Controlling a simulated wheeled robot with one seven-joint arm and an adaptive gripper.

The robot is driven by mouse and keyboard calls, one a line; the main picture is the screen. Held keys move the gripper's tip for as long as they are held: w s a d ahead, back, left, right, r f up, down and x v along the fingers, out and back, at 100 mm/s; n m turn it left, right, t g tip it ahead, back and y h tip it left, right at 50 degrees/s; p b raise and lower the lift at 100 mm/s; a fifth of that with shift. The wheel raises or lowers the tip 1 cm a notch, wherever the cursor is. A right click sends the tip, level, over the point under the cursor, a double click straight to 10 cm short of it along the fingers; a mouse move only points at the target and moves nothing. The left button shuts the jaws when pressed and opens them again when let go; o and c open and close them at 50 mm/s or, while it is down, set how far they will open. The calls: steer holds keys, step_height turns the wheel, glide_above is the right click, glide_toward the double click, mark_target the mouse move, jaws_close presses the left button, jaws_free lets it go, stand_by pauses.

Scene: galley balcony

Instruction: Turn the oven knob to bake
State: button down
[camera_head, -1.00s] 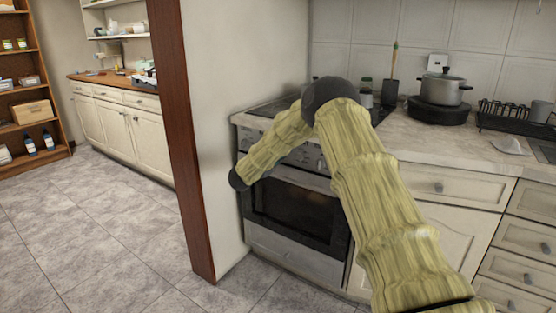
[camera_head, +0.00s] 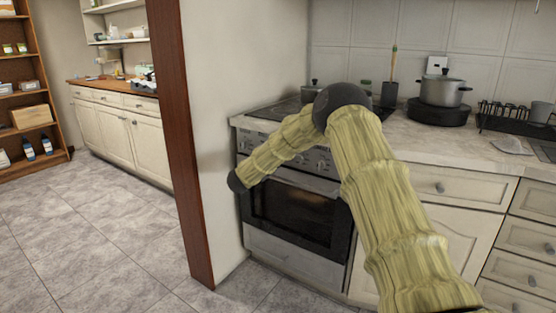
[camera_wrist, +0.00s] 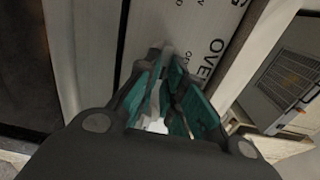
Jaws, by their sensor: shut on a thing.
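The oven (camera_head: 292,215) is built in under the counter in the head view, with its door shut. Its control panel (camera_head: 310,158) carries a row of knobs, partly covered by my arm. In the wrist view the panel (camera_wrist: 205,22) shows lettering that begins "OVE". My gripper (camera_wrist: 168,58) has its teal fingers closed at the panel, on a small grey oven knob (camera_wrist: 166,48). The knob is mostly hidden between the fingertips, and its pointer cannot be read. My gripper itself does not show in the head view.
A wall end with a brown post (camera_head: 195,150) stands close at the oven's left. A pot (camera_head: 443,90) and a dish rack (camera_head: 508,116) are on the counter (camera_head: 425,140). The tiled floor (camera_head: 100,230) at left is clear.

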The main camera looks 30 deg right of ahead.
steer(key=shift+a+f, duration=0.1)
steer(key=shift+f, duration=0.1)
steer(key=c, duration=1.5)
jaws_free()
steer(key=shift+c, duration=0.2)
steer(key=shift+r, duration=0.1)
steer(key=v, duration=1.1)
steer(key=shift+s+a, duration=0.2)
steer(key=shift+a, duration=0.15)
